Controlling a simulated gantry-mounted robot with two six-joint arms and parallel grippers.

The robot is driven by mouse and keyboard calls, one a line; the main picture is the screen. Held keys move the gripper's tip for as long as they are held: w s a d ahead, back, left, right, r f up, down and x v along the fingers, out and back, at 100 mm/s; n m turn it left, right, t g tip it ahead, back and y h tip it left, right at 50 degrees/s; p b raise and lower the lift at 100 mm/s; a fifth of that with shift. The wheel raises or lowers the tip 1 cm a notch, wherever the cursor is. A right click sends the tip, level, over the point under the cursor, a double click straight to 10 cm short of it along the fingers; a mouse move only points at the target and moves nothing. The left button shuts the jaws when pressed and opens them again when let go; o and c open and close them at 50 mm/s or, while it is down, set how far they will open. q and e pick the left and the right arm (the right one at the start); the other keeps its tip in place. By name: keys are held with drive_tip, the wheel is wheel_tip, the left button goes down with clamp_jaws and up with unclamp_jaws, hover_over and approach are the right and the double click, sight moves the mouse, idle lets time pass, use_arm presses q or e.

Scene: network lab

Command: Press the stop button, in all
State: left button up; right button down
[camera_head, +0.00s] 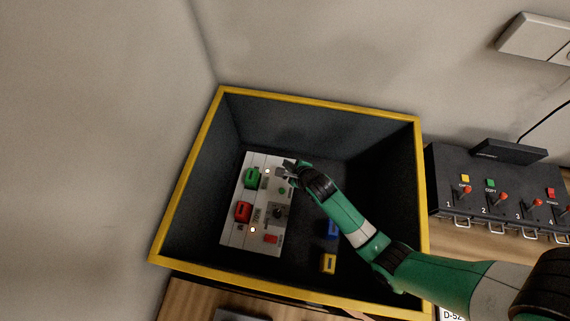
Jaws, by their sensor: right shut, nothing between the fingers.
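A light grey control panel (237,200) lies inside a dark box with a yellow rim (320,98). On its left side are a large green block-shaped button (252,178) and a large red one (243,212). A smaller red button (270,239) sits near its lower edge and a small green one (282,191) higher up. The labels are too small to read, so I cannot tell which is the stop button. My right gripper (288,168) is shut and empty over the panel's upper right corner, partly hiding it. I cannot tell whether it touches. My left gripper is out of view.
A dark knob (278,212) sits mid-panel. A blue block (333,229) and a yellow block (328,263) are in the box to its right. The box walls surround the panel. A black unit with red-tipped levers (467,189) stands right of the box.

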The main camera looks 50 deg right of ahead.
sight(287, 179)
wheel_tip(287, 179, down, 8)
drive_tip(key=b, duration=0.7)
drive_tip(key=shift+f, duration=0.25)
idle(1.3)
drive_tip(key=shift+f+b, duration=0.45)
drive_tip(key=shift+b, duration=0.05)
drive_tip(key=shift+f+b, duration=0.35)
idle(0.4)
drive_tip(key=shift+r, duration=0.1)
drive_tip(key=shift+r+p, duration=0.7)
drive_tip(key=shift+p, duration=0.15)
drive_tip(key=shift+r, duration=0.1)
wheel_tip(287, 179, up, 5)
drive_tip(key=p, duration=0.4)
drive_tip(key=shift+p, duration=0.35)
